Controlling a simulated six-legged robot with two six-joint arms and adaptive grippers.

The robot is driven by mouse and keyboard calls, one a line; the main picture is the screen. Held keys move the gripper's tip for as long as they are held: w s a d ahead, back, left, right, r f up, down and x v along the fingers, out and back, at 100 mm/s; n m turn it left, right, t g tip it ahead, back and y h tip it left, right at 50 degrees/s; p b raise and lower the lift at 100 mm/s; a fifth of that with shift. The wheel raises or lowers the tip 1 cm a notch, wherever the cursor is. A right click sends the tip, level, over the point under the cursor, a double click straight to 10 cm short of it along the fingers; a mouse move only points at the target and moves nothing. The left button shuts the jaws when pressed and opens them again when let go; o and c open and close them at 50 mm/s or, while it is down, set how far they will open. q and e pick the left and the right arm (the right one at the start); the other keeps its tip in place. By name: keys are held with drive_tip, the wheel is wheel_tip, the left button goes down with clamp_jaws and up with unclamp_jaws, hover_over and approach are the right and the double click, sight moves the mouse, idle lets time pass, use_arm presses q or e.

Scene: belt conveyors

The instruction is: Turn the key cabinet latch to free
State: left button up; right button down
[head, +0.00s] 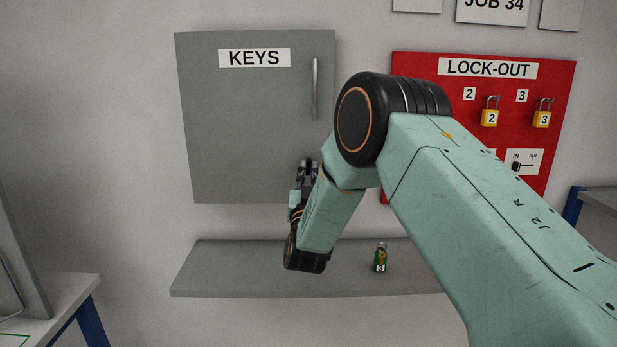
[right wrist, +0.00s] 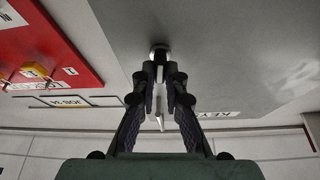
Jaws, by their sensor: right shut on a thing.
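The grey key cabinet (head: 255,130) hangs on the wall with its door closed, a KEYS label near the top and a vertical bar handle (head: 315,90) at its right side. My right gripper (head: 307,166) is at the door's lower right, below the handle. In the right wrist view the right gripper (right wrist: 160,72) has its fingers closed together on the latch (right wrist: 159,49), a small dark and bright knob on the door face (right wrist: 240,65). In the head view the gripper and arm hide the latch. How far the latch is turned cannot be told. My left gripper is out of view.
A red LOCK-OUT board (head: 420,72) with yellow padlocks hangs right of the cabinet, partly behind my right arm. A grey shelf (head: 230,270) is below the cabinet, with a small dark green item (head: 380,258) numbered 3 on it. Tables stand at both sides.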

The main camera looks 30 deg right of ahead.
drive_tip(key=m+g+h+b, duration=0.1)
drive_tip(key=m, duration=0.1)
drive_tip(key=m+h+b, duration=0.1)
drive_tip(key=m+b, duration=0.1)
drive_tip(key=m, duration=0.1)
drive_tip(key=shift+a+f+g+b, duration=0.1)
drive_tip(key=shift+f+g+b, duration=0.05)
drive_tip(key=shift+g+b, duration=0.2)
drive_tip(key=m+g+b, duration=0.1)
drive_tip(key=m, duration=0.2)
drive_tip(key=m+g+h+b, duration=0.1)
drive_tip(key=m+g+b, duration=0.1)
drive_tip(key=m, duration=0.1)
drive_tip(key=shift+w, duration=0.1)
drive_tip(key=m, duration=0.1)
drive_tip(key=m+g+b, duration=0.1)
drive_tip(key=m, duration=0.1)
drive_tip(key=m+g+b, duration=0.1)
drive_tip(key=m, duration=0.1)
drive_tip(key=shift+a+r, duration=0.1)
drive_tip(key=shift+r, duration=0.15)
drive_tip(key=m+g+b, duration=0.1)
drive_tip(key=m, duration=0.3)
drive_tip(key=shift+r+m+y+b, duration=0.15)
drive_tip(key=shift+m+y+b, duration=0.15)
drive_tip(key=shift+y+b, duration=0.1)
drive_tip(key=c, duration=1.4)
unclamp_jaws()
